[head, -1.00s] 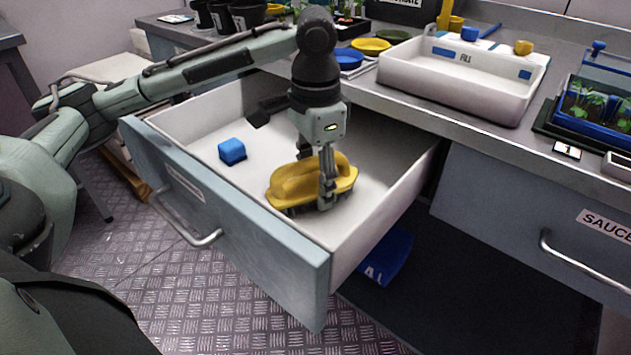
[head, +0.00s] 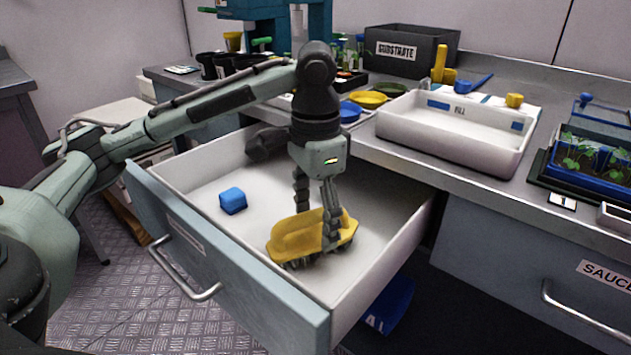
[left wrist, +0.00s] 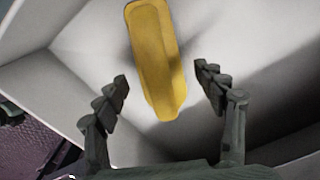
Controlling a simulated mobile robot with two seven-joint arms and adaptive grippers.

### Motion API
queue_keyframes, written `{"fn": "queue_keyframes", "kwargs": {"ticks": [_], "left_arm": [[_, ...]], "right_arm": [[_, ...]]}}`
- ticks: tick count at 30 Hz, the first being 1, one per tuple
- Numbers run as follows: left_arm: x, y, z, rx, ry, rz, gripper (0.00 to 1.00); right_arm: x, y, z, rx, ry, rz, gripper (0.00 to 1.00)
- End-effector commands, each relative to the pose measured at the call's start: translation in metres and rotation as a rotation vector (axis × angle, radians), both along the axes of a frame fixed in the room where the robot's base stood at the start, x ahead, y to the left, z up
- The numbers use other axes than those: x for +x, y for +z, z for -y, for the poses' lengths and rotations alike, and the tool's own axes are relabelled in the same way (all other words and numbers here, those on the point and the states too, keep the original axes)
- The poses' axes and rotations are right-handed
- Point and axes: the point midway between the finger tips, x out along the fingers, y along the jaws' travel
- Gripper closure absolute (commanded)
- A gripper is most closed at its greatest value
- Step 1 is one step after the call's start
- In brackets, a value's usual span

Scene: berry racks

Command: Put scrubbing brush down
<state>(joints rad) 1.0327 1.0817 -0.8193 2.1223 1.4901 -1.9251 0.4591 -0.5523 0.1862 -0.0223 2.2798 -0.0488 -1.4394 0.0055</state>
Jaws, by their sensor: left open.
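The scrubbing brush (head: 296,236) has a yellow handle and dark bristles. It lies bristles down on the white floor of the open drawer (head: 370,240). My left gripper (head: 318,225) is open above the brush, pointing down, with one finger on the near side and the other on the far side. In the left wrist view the brush (left wrist: 158,65) shows between and beyond the open fingers (left wrist: 160,95), with a gap on both sides. My right gripper is not in view.
A blue block (head: 232,200) lies in the drawer left of the brush. The drawer front (head: 215,255) and side walls stand around them. The counter above holds a white tray (head: 455,132), a plant tray (head: 590,160) and yellow and blue dishes (head: 368,99).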

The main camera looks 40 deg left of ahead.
Motion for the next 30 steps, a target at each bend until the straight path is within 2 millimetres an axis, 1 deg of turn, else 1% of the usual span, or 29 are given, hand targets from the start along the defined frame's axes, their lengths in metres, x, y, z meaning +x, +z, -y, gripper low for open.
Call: {"fn": "queue_keyframes", "kwargs": {"ticks": [1,5,6,9,12,15,18,26,30], "left_arm": [[0.001,0.016,0.001,-0.002,-0.001,0.004,0.30],[0.001,0.046,0.001,-0.002,0.000,0.004,0.30],[0.001,0.056,0.000,-0.001,0.001,0.004,0.30],[0.000,0.073,0.000,0.001,0.000,0.003,0.30],[0.000,0.082,0.000,0.000,0.001,0.001,0.30],[0.000,0.087,0.000,0.000,0.001,0.000,0.30],[0.000,0.089,0.000,0.000,0.001,-0.001,0.30],[0.000,0.088,0.001,0.000,0.001,-0.001,0.30],[0.000,0.082,0.001,0.000,0.000,-0.001,0.30]], "right_arm": [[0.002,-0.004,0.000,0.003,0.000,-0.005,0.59],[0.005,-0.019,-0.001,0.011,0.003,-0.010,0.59],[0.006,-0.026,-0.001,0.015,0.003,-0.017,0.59],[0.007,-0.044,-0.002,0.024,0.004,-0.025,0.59],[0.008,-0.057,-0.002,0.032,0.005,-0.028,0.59],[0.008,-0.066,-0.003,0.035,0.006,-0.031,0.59],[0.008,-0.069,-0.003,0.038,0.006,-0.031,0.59],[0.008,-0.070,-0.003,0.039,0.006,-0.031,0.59],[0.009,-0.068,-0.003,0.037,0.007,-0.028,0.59]]}}
